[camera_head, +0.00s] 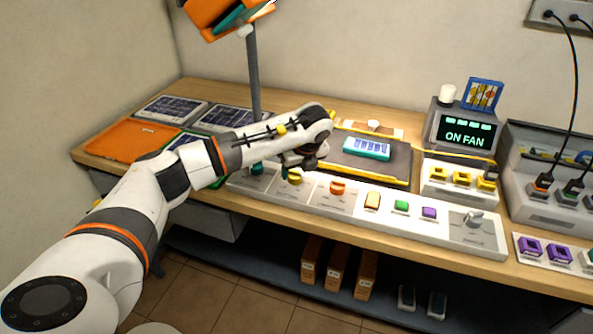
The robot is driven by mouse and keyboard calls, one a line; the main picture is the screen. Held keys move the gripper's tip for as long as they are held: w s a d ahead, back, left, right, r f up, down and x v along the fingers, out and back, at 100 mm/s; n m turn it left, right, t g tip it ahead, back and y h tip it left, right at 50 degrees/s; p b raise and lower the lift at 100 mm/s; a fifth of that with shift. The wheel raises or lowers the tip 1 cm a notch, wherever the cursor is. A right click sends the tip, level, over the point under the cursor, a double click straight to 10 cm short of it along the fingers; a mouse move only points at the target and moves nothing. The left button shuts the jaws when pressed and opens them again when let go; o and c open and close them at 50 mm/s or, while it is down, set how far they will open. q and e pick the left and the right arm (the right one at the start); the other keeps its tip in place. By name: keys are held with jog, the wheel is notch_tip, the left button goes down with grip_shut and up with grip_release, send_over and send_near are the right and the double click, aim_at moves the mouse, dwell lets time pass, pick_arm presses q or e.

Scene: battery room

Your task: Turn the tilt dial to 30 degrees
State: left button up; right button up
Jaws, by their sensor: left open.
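A white control strip on the bench carries a teal dial (257,168), a yellow dial (294,179) and an orange dial (338,188). The labels are too small to read, so I cannot tell which is the tilt dial or what angle it shows. My left gripper (291,170) points down just above the yellow dial, open. I cannot tell whether its fingers touch or straddle the dial. My wrist and gripper partly cover the area behind the teal and yellow dials. My right gripper is not in view.
An orange panel on a pole (253,75) rises behind my arm. Amber, green and purple buttons (401,207) and a grey lever (473,218) continue the strip rightward. A display (467,133) reads "ON FAN". A dark tray (385,160) lies behind the strip.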

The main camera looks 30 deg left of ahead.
aim_at(295, 175)
pick_arm(q)
jog(key=shift+x, duration=1.3)
jog(key=c, duration=1)
